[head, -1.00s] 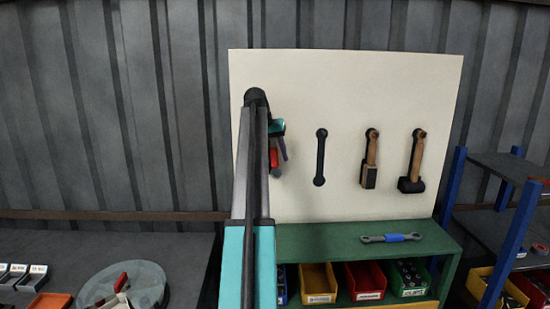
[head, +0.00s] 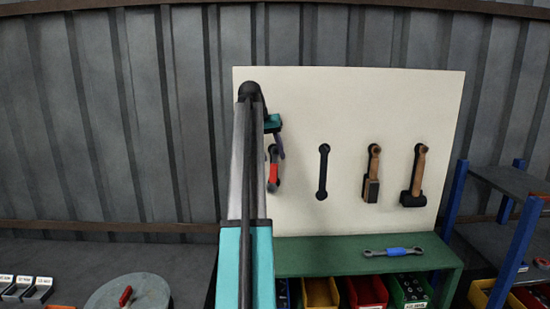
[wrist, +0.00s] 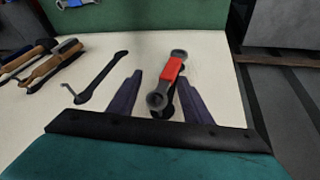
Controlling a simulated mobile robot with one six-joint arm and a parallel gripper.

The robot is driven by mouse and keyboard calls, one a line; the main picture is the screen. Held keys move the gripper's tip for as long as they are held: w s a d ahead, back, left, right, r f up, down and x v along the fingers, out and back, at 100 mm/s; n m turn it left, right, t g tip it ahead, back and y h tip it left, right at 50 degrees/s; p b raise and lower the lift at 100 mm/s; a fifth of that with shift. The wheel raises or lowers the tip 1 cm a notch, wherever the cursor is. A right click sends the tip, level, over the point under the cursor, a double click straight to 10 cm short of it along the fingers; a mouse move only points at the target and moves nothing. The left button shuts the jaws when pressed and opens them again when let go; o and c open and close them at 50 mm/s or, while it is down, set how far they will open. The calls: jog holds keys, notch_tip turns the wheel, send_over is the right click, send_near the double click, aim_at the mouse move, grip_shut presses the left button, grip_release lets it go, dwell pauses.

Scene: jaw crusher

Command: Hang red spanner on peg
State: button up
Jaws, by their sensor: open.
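The red spanner (head: 273,172), grey with a red grip, hangs upright at the left of the cream pegboard (head: 330,100). In the wrist view the spanner (wrist: 172,70) shows with its ring end at a dark peg or outline, partly hidden behind it. I cannot see clearly how the ring sits on the peg. My gripper (head: 276,140) is at the spanner's upper part, partly hidden by my arm. In the wrist view my gripper (wrist: 161,76) is open, one finger on each side of the spanner, with visible gaps.
A blue-gripped spanner (head: 392,252) lies on the green shelf (head: 310,255), above coloured bins. A blue-posted rack (head: 520,225) stands at right.

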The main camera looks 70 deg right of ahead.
jog(key=p+v, duration=0.1)
jog(key=v, duration=0.4)
jog(key=shift+p, duration=0.35)
